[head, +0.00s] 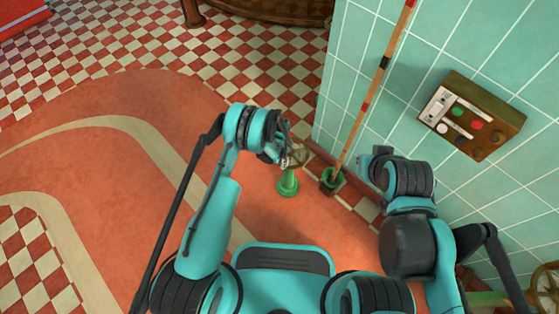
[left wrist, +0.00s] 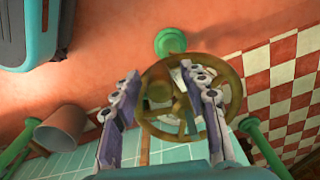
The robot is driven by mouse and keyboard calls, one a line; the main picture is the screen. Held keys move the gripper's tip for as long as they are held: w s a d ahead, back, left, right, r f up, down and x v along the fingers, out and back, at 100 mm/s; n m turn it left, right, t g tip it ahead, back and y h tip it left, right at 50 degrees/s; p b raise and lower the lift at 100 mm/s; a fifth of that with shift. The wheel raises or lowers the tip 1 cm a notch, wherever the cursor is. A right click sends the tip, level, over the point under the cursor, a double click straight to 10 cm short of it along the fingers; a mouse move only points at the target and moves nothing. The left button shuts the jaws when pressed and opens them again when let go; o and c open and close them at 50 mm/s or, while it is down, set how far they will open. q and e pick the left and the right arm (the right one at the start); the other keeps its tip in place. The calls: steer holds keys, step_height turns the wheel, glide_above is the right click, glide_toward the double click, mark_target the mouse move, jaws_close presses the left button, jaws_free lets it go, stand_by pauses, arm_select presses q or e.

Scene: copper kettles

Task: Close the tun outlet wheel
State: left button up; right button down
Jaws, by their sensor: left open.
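The outlet wheel (head: 298,157) is a brass-brown spoked handwheel on a short green stand (head: 288,184), beside the tiled wall. In the left wrist view the wheel (left wrist: 233,90) fills the middle, with its hub between my fingers. My left gripper (left wrist: 160,75) is open, its two purple-grey fingers spread in front of the wheel. I cannot tell whether they touch the rim. In the head view my left gripper (head: 283,148) is at the wheel and partly covers it. My right arm is bent near the wall; its gripper fingers do not show.
A wooden pole (head: 365,100) stands in a green holder (head: 332,180) just right of the wheel. A control box (head: 470,115) with buttons hangs on the tiled wall. Another wheel (head: 547,285) is at the lower right. Open floor lies to the left.

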arm_select(q)
jaws_close()
steer(key=shift+w+a, duration=0.1)
steer(key=shift+a, duration=0.05)
